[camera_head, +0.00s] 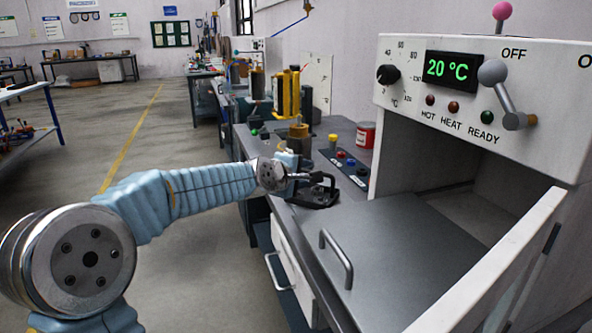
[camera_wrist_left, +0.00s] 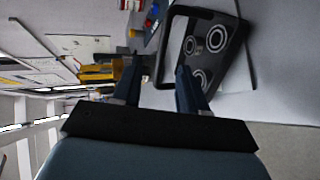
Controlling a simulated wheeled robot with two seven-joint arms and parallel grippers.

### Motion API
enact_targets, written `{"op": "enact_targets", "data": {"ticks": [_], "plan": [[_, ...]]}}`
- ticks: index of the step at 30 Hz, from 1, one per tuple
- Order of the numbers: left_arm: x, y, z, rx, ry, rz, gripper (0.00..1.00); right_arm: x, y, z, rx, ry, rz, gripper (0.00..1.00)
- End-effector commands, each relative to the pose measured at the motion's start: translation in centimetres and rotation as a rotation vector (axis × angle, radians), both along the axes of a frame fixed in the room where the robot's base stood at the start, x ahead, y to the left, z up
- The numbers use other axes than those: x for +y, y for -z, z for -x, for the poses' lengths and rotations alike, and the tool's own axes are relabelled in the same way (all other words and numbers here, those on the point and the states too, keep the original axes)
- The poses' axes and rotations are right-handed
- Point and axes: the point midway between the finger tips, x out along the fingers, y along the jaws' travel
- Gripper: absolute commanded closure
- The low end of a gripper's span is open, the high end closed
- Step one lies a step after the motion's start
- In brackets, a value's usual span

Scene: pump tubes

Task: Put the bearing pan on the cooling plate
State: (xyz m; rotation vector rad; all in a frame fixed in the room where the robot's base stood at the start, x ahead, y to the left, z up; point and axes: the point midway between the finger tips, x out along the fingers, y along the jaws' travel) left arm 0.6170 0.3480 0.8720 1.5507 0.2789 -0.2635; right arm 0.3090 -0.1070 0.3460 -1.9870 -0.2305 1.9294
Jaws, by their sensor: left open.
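The bearing pan (camera_wrist_left: 238,38) is a black, rimmed tray with several round metal rings in it, seen at the top of the left wrist view. In the head view the pan (camera_head: 318,197) is small and dark on the grey bench, beyond the metal bar handle. My left gripper (camera_wrist_left: 158,68) is open, its two dark fingers pointing at the pan's near side. One finger overlaps the pan in the picture; I cannot tell whether it touches. In the head view the gripper (camera_head: 306,178) is at the pan, partly hidden by its wrist. I cannot clearly pick out the cooling plate.
A white oven (camera_head: 487,90) with a 20 °C display stands open at the right. A metal bar handle (camera_head: 336,258) rises in front of it. Behind the pan are a button panel (camera_head: 345,162), a red can (camera_head: 365,135) and a yellow fixture (camera_head: 288,95).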

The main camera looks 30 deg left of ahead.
Motion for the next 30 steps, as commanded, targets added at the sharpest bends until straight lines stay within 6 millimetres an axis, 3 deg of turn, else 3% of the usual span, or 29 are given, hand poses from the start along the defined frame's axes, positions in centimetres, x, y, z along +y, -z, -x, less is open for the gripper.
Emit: {"op": "enact_targets", "data": {"ticks": [3, 8, 30], "plan": [[0.1, -1.0, 2.0, 0.001, -0.001, 0.002, 0.58, 0.0, -1.0, 0.0, -0.001, -0.001, -0.001, 1.00], [0.0, -1.3, 3.3, 0.000, 0.000, 0.000, 0.58, 0.1, -1.3, 0.0, 0.000, -0.002, -0.001, 1.00], [0.0, -1.2, 3.4, 0.001, 0.001, 0.000, 0.58, 0.1, -1.2, 0.0, 0.000, -0.002, -0.001, 1.00]]}}
